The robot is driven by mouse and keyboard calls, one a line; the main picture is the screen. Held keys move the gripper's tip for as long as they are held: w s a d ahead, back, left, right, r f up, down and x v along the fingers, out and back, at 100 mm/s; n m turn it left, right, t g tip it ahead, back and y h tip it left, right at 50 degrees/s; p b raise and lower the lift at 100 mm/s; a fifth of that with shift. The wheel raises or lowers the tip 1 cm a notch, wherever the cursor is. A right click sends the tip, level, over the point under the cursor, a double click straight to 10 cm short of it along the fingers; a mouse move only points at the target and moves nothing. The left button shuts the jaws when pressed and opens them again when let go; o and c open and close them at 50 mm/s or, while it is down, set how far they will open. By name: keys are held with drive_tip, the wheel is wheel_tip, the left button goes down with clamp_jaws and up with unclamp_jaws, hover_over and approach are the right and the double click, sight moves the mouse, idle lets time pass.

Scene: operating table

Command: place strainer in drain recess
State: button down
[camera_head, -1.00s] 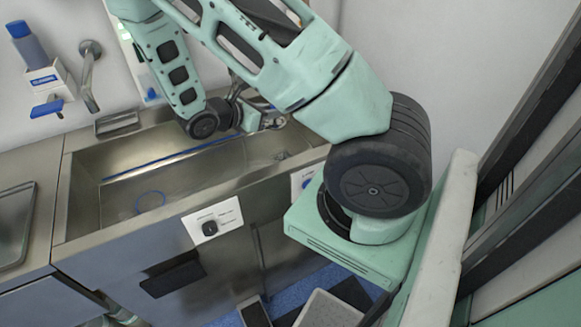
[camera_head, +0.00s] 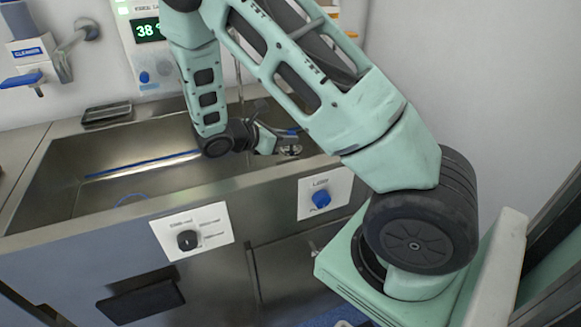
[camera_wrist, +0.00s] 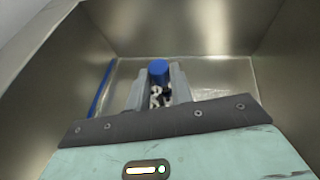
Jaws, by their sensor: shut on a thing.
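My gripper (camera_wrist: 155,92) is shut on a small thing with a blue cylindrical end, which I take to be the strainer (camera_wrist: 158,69). Light and dark patterned parts show between the fingers below the blue end. In the head view my gripper (camera_head: 281,136) is over the right end of the steel basin (camera_head: 66,196), and a bit of blue shows at its tip. A small round metal fitting (camera_head: 290,151), perhaps the drain recess, shows just below the tip. I cannot tell the gap between them. In the wrist view no drain recess can be made out.
The basin walls (camera_wrist: 215,38) rise around my gripper. A blue line runs along the basin's left side in the wrist view. A control panel (camera_head: 192,233) and a blue-knob panel (camera_head: 324,195) are on the sink front. A cleanser dispenser (camera_head: 31,50) hangs on the wall.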

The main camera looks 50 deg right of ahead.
drive_tip(key=shift+f, duration=3.6)
drive_tip(key=shift+f+b, duration=0.15)
drive_tip(key=shift+b, duration=0.15)
drive_tip(key=c, duration=1.2)
unclamp_jaws()
drive_tip(key=shift+c, duration=0.2)
drive_tip(key=shift+w+a+r, duration=0.1)
drive_tip(key=shift+a+r, duration=0.2)
drive_tip(key=shift+a, duration=0.05)
drive_tip(key=v, duration=1.1)
drive_tip(key=shift+a, duration=0.15)
